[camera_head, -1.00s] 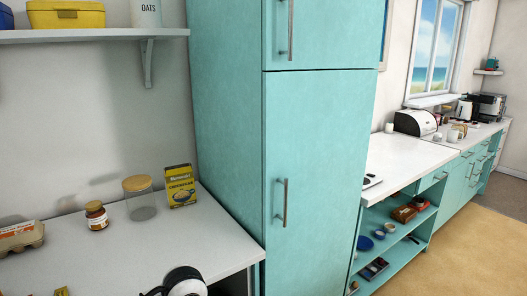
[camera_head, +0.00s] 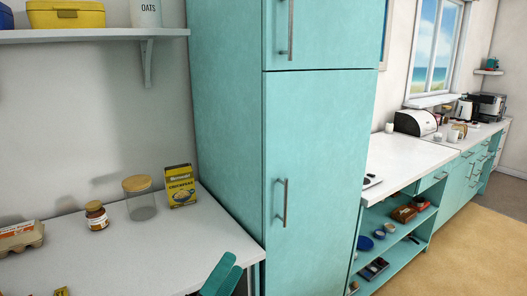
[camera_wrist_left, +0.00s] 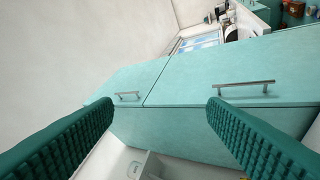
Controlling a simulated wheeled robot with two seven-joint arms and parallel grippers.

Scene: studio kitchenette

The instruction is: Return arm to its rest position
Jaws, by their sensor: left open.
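The rest of my left arm is out of the head view. My right gripper is in neither view.
The tall teal fridge (camera_head: 315,150) stands right of the counter. An egg carton (camera_head: 20,236), a small jar (camera_head: 97,216), a glass jar with a wooden lid (camera_head: 140,198) and a yellow box (camera_head: 180,186) stand on the counter. A wall shelf (camera_head: 90,36) is above. Floor (camera_head: 460,250) is clear at right.

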